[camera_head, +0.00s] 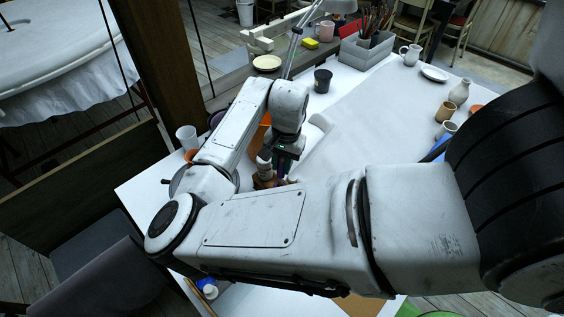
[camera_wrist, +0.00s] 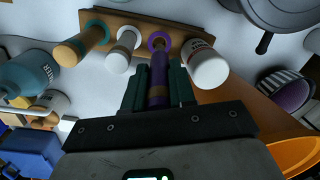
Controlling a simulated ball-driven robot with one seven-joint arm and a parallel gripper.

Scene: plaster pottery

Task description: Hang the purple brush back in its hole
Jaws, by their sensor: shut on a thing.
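In the wrist view, my gripper (camera_wrist: 158,72) is shut on the purple brush (camera_wrist: 158,82), gripping its shaft between dark green fingers. The brush's far end is at the purple-rimmed hole (camera_wrist: 158,35) of the wooden rack (camera_wrist: 180,27); I cannot tell whether it is inside. A wood-coloured brush (camera_wrist: 78,46) is at the teal-rimmed hole and a white one (camera_wrist: 121,52) at the white-rimmed hole. In the head view, my gripper (camera_head: 279,172) is low over the table, with a little purple showing; my arm hides most of the rack.
A white, red-lettered bottle (camera_wrist: 208,66) stands close right of my gripper. A teal bottle (camera_wrist: 30,73) is at left, a striped purple cup (camera_wrist: 286,90) and an orange bowl (camera_wrist: 298,155) at right. In the head view, a dark cup (camera_head: 322,80) stands beyond; the white table (camera_head: 365,110) has bare space.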

